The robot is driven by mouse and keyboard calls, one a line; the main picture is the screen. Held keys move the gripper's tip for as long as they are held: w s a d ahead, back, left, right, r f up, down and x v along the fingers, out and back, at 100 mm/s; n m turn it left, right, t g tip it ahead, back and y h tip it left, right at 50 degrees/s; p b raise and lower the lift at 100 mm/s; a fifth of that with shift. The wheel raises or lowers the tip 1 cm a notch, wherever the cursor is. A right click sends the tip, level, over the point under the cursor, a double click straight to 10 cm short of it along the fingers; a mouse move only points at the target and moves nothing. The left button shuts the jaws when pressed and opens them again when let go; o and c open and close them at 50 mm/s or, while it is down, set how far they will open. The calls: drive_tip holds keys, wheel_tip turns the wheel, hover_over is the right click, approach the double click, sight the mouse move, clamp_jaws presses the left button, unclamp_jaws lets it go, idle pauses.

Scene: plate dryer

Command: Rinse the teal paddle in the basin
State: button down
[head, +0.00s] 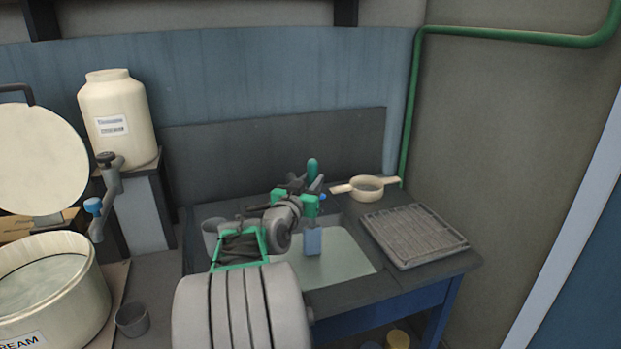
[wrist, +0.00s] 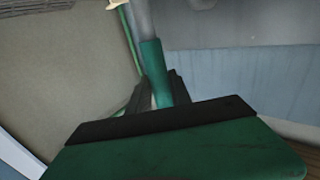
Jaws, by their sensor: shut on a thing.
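My gripper (head: 309,190) is over the basin (head: 352,266) in the worktop and is shut on the teal paddle. The paddle's rounded teal handle (head: 313,168) sticks up above the fingers. A blue-grey flat piece (head: 313,242), in line with the handle, hangs below the gripper against the pale basin; whether its lower edge touches the water is unclear. In the wrist view, the teal handle (wrist: 151,62) runs between the dark fingers (wrist: 160,94), with a grey part beyond it. My arm hides the basin's left part.
A ridged grey rack (head: 415,236) lies right of the basin. A cream handled pan (head: 366,188) is behind it. A grey cup (head: 214,235) stands left of my arm. A large cream tub (head: 50,290) and a jar (head: 117,115) are further left. A wall closes the back.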

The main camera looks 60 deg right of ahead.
drive_tip(key=b, duration=0.9)
hover_over(312, 228)
wheel_tip(312, 228, down, 9)
drive_tip(key=shift+w+f, duration=0.1)
drive_tip(key=shift+d, duration=0.1)
